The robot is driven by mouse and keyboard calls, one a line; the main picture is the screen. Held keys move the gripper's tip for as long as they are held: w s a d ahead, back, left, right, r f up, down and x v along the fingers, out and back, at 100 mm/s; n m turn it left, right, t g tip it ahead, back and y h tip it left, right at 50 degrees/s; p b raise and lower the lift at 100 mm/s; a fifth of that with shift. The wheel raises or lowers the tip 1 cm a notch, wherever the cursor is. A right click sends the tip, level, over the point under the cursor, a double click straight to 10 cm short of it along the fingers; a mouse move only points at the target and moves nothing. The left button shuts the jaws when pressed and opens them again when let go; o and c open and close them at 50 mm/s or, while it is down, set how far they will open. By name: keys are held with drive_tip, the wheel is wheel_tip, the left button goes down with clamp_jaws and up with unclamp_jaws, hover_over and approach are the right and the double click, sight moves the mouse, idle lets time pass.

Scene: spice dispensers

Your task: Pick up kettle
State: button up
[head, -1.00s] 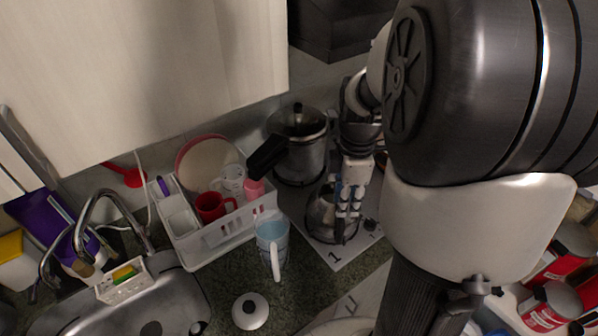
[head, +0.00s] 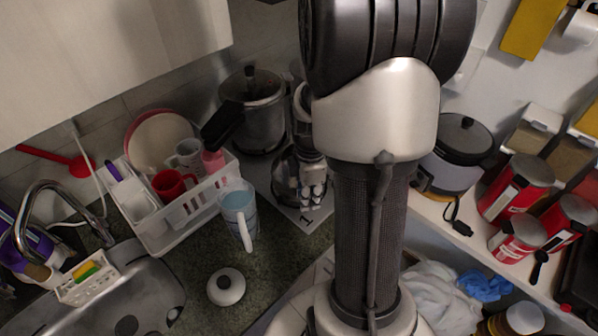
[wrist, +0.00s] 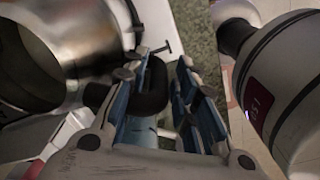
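The kettle (head: 287,179) is a small shiny metal vessel on the stove sheet (head: 312,213), partly hidden behind my gripper in the head view. In the wrist view the kettle's round metal body (wrist: 48,45) fills the upper left. Its dark curved handle (wrist: 153,88) lies between my fingers. My gripper (head: 313,190) is at the kettle's right side. In the wrist view my gripper (wrist: 170,80) has its blue-padded fingers apart, with the handle close to the left pad and a gap toward the right one. Contact with the pad cannot be told.
A pressure cooker (head: 262,128) stands behind the kettle. A rice cooker (head: 458,150) and red cans (head: 515,187) are on the right.

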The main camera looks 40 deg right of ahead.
wheel_tip(320, 180, down, 3)
drive_tip(key=shift+f+b, duration=0.15)
drive_tip(key=shift+b, duration=0.25)
drive_tip(key=shift+w, duration=0.1)
clamp_jaws()
drive_tip(key=shift+d, duration=0.1)
